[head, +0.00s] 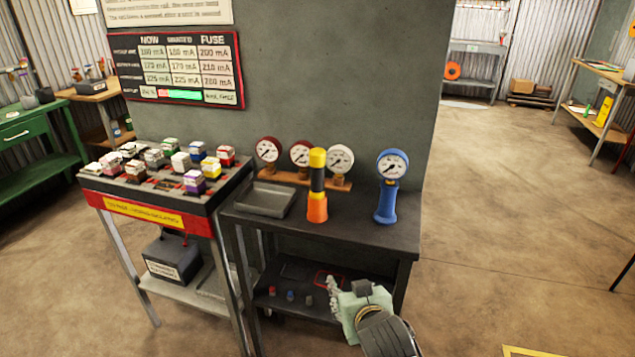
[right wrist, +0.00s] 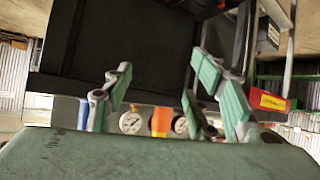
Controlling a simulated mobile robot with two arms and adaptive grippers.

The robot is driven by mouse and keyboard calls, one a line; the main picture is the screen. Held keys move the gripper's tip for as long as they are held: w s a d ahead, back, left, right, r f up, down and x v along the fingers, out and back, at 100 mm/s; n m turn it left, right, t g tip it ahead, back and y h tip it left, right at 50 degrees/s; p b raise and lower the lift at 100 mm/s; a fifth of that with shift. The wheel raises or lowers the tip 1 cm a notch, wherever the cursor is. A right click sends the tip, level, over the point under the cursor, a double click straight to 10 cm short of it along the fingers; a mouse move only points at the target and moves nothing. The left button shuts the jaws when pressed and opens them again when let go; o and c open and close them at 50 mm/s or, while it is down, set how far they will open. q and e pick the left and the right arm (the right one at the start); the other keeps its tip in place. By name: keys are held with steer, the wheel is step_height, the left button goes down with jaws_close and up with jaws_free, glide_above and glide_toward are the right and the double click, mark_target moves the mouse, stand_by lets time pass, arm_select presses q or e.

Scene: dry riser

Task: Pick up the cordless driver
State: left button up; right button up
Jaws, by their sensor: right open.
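An orange part, probably of the same tool, shows between two gauges in the right wrist view (right wrist: 161,122). My right gripper (head: 350,292) is in front of the table, below the tool and apart from it. In the right wrist view its green-padded fingers (right wrist: 160,85) are spread with nothing between them. My left gripper is not in view.
A blue-handled gauge (head: 387,190) stands right of the tool. A wooden rack with gauges (head: 300,178) is behind it, and a grey tray (head: 265,199) is left. A fuse bench (head: 160,200) adjoins on the left. Small parts (head: 290,296) lie on the lower shelf.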

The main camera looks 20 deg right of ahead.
mark_target(319, 182)
steer(key=w+r+t, duration=0.2)
steer(key=w+r, duration=0.3)
steer(key=w+r+t, duration=0.2)
steer(key=w+r, duration=0.4)
steer(key=w+a+r+t, duration=0.1)
steer(key=w+r+t, duration=0.1)
steer(key=w+r, duration=0.4)
steer(key=shift+w+r+m, duration=0.1)
steer(key=shift+w+m, duration=0.1)
steer(key=shift+m, duration=0.1)
steer(key=shift+w+d+f+p, duration=0.1)
steer(key=shift+w+f+p, duration=0.15)
steer(key=shift+w, duration=1.3)
steer(key=shift+w+d+f+p, duration=0.15)
steer(key=shift+w+f, duration=0.1)
steer(key=shift+w, duration=1.25)
steer(key=shift+a, duration=0.1)
steer(key=shift+c, duration=0.4)
steer(key=shift+r, duration=0.1)
jaws_close()
